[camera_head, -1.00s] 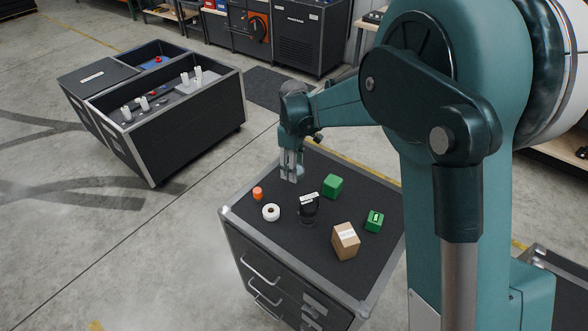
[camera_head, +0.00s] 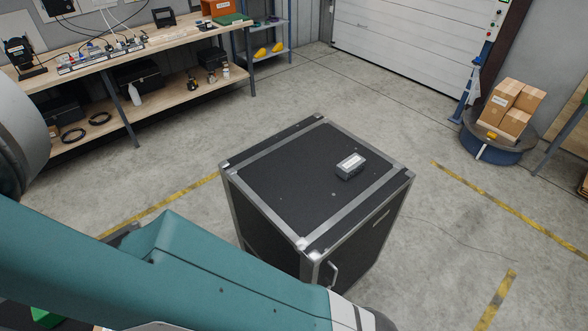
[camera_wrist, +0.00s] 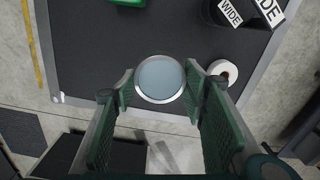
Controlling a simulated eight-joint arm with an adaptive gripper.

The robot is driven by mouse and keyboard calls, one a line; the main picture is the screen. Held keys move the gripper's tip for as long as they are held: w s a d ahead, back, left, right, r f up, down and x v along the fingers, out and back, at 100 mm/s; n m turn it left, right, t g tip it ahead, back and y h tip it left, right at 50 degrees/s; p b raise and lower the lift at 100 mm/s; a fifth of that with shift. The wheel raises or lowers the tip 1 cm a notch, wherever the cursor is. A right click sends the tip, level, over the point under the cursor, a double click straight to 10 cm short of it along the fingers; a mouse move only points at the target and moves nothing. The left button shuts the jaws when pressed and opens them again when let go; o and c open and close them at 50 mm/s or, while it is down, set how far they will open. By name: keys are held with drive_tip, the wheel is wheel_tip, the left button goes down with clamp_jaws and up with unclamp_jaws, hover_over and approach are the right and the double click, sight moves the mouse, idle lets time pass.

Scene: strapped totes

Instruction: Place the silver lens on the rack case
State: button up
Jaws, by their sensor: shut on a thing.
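The silver lens (camera_wrist: 160,78) has a round pale glass face and a silver rim. In the wrist view it sits between the fingertips of my gripper (camera_wrist: 159,86), which is shut on it. It is over the dark top of a drawer cabinet, near that top's edge. The rack case (camera_head: 290,190) is a black box with silver metal edges, standing on the floor in the middle of the head view. A small grey labelled device (camera_head: 351,166) lies on its top towards the right. My gripper and the lens are outside the head view.
On the cabinet top (camera_wrist: 85,60), a white tape roll (camera_wrist: 224,71) lies right of the lens. A black item labelled WIDE (camera_wrist: 232,14) and a green block (camera_wrist: 127,3) are farther back. A workbench (camera_head: 125,50) stands behind the rack case. The rack case's left top area is clear.

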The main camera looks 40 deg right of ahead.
drive_tip(key=w+d, duration=0.2)
drive_tip(key=d, duration=0.1)
drive_tip(key=w+d+m, duration=0.1)
drive_tip(key=w+d, duration=0.2)
drive_tip(key=d, duration=0.1)
drive_tip(key=w+d+m, duration=0.1)
drive_tip(key=w+d, duration=0.1)
drive_tip(key=d, duration=0.2)
drive_tip(key=shift+w+r, duration=0.25)
drive_tip(key=shift+r, duration=0.15)
drive_tip(key=w+d+r+m+b, duration=0.1)
drive_tip(key=w+d+m, duration=0.2)
drive_tip(key=d, duration=1.5)
drive_tip(key=w+d+m, duration=0.3)
drive_tip(key=d, duration=1.4)
drive_tip(key=w+d+r+m+b, duration=0.1)
drive_tip(key=w+d+m, duration=0.1)
drive_tip(key=d, duration=1.6)
drive_tip(key=s+d+m, duration=0.2)
drive_tip(key=s+d, duration=0.4)
drive_tip(key=d, duration=0.5)
drive_tip(key=s+d+m+b, duration=0.1)
drive_tip(key=s+d+m, duration=0.2)
drive_tip(key=s+d, duration=0.4)
drive_tip(key=s+d+m, duration=0.3)
drive_tip(key=s+d, duration=0.4)
drive_tip(key=d, duration=0.9)
drive_tip(key=shift+s+f+b, duration=0.15)
drive_tip(key=shift+s+b, duration=0.1)
drive_tip(key=shift+b, duration=0.1)
